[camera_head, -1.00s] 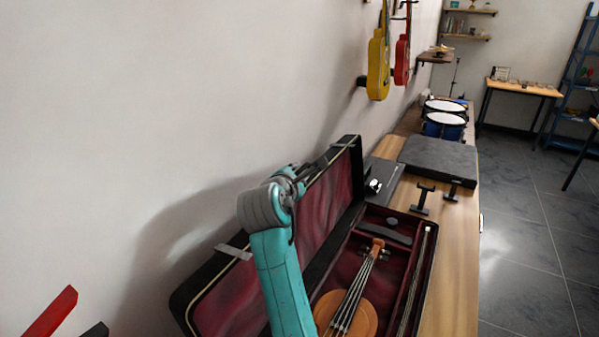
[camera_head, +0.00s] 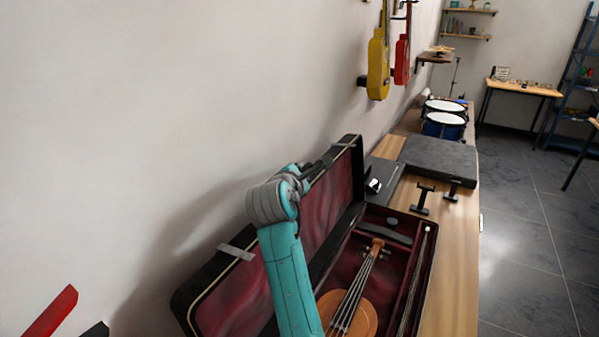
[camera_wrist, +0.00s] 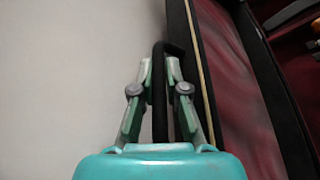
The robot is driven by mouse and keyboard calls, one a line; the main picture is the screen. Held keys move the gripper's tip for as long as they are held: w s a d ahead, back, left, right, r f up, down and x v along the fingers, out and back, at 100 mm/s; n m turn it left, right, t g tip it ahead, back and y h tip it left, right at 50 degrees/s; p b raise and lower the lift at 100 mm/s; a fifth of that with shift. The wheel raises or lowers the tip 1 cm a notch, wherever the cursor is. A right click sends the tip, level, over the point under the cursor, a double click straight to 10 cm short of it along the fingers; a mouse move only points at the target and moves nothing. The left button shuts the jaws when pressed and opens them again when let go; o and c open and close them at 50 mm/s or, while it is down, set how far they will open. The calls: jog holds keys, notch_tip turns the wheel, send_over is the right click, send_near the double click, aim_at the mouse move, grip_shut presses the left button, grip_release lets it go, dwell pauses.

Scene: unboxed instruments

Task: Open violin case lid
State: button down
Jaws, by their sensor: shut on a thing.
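The violin case's lid (camera_head: 322,215) stands open and steep beside the wall, with its maroon lining facing right. The case's lower part (camera_head: 343,265) lies on the wooden bench with a violin (camera_head: 366,320) and a bow (camera_head: 413,285) inside. My gripper (camera_head: 314,172) is at the lid's top edge. In the wrist view my gripper (camera_wrist: 160,72) is shut on a dark, bent bar (camera_wrist: 160,105), seemingly the lid's handle. The lid lining (camera_wrist: 228,80) shows to its right. My arm hides part of the lid and violin.
The wall (camera_head: 150,120) is close behind the lid. A dark flat case (camera_head: 440,158), black stands (camera_head: 423,199) and drums (camera_head: 444,123) occupy the bench beyond. Yellow (camera_head: 378,65) and red (camera_head: 402,60) instruments hang on the wall. Floor is clear at right.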

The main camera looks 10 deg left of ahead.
jog(key=s+d+m, duration=0.1)
jog(key=s+d, duration=0.1)
jog(key=d, duration=0.3)
jog(key=shift+d+r+m+t+y, duration=0.3)
jog(key=shift+d+r+y, duration=0.1)
jog(key=shift+r, duration=0.05)
jog(key=shift+s, duration=0.1)
jog(key=c, duration=1.5)
grip_release()
jog(key=shift+o, duration=0.2)
jog(key=v, duration=1.2)
